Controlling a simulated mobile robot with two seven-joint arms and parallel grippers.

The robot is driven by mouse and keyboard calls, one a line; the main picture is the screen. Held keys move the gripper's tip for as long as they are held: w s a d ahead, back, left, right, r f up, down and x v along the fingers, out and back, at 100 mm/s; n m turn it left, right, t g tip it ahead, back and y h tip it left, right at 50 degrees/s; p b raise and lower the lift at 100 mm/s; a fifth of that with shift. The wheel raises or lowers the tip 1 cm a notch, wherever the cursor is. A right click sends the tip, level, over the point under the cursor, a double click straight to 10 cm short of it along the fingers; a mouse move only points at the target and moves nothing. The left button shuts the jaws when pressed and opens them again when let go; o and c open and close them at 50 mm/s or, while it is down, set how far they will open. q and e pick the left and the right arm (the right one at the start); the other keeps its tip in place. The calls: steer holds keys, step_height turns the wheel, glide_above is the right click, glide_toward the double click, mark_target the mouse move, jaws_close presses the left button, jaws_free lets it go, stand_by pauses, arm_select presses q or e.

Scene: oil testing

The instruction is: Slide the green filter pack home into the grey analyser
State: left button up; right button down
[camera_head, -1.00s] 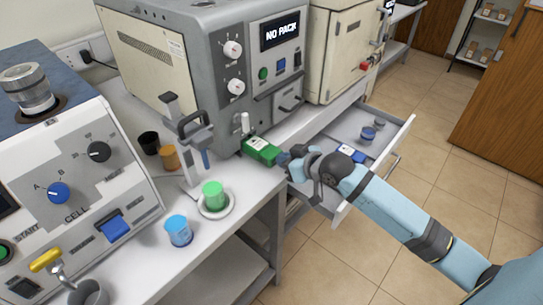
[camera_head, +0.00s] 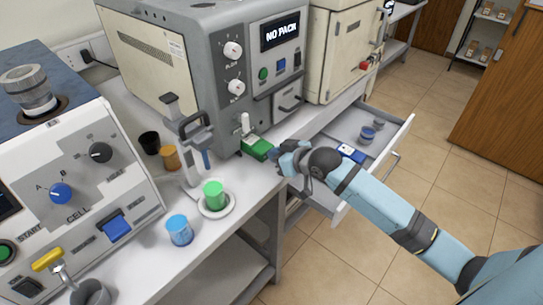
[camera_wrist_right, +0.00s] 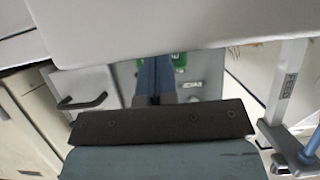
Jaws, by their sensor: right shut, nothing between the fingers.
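The grey analyser (camera_head: 222,50) stands at the back of the bench, and its display (camera_head: 280,32) reads "NO PACK". The green filter pack (camera_head: 256,147) sits low at the analyser's front, with its outer part sticking out toward me. My right gripper (camera_head: 277,157) is shut and empty at the pack's outer end. Its tips look touching or very close; the contact is hidden. In the right wrist view, the shut blue fingers (camera_wrist_right: 155,80) point at the analyser front and cover much of the green pack (camera_wrist_right: 178,61). My left gripper is not in view.
A dispenser stand (camera_head: 194,140) rises left of the pack. A green cup (camera_head: 214,194) on a white dish and a blue cup (camera_head: 179,230) stand nearer. An open drawer (camera_head: 375,160) lies right of my gripper, below the bench top.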

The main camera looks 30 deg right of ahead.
mark_target(255, 146)
steer(key=shift+w+a, duration=0.2)
steer(key=shift+w, duration=0.3)
steer(key=shift+w+a, duration=0.2)
steer(key=shift+w, duration=0.25)
steer(key=shift+w+a, duration=0.25)
steer(key=shift+w, duration=0.3)
steer(key=shift+f, duration=0.1)
